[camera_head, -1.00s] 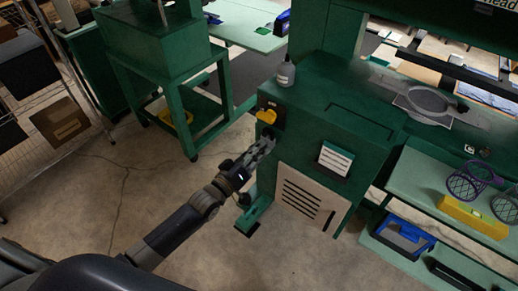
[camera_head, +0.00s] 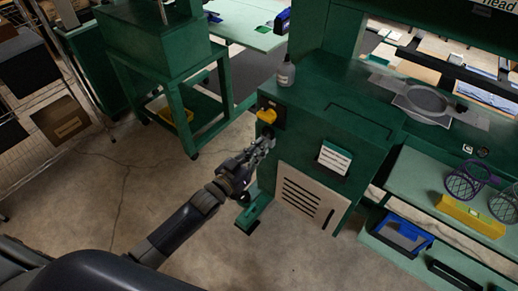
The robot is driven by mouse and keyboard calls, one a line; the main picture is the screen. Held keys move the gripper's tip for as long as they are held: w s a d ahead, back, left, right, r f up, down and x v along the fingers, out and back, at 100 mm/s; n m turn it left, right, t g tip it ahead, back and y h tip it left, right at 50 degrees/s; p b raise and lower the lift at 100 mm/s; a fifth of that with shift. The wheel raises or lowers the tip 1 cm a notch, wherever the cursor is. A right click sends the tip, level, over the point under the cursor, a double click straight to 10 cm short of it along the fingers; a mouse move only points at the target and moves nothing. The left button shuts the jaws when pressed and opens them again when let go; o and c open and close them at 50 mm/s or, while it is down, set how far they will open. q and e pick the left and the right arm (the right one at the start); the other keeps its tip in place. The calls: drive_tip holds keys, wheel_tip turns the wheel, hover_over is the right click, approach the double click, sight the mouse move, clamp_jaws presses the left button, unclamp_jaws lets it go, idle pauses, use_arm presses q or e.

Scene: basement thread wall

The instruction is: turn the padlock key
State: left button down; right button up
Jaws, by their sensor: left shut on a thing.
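A small yellow padlock-like piece (camera_head: 266,115) sits on a dark plate at the left end of the green machine cabinet (camera_head: 345,105). My left gripper (camera_head: 268,141) is just below it, its fingertips close against the cabinet's face. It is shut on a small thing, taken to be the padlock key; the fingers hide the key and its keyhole. I cannot tell the key's angle. My right gripper is not in view.
A grey bottle (camera_head: 286,73) stands on the cabinet's back left corner. A vented pale panel (camera_head: 311,199) and a white label holder (camera_head: 335,158) are on its front. Floor at left is clear.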

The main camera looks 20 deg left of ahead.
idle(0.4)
use_arm(q)
drive_tip(key=c, duration=1.8)
unclamp_jaws()
drive_tip(key=shift+o, duration=0.2)
drive_tip(key=v, duration=1.2)
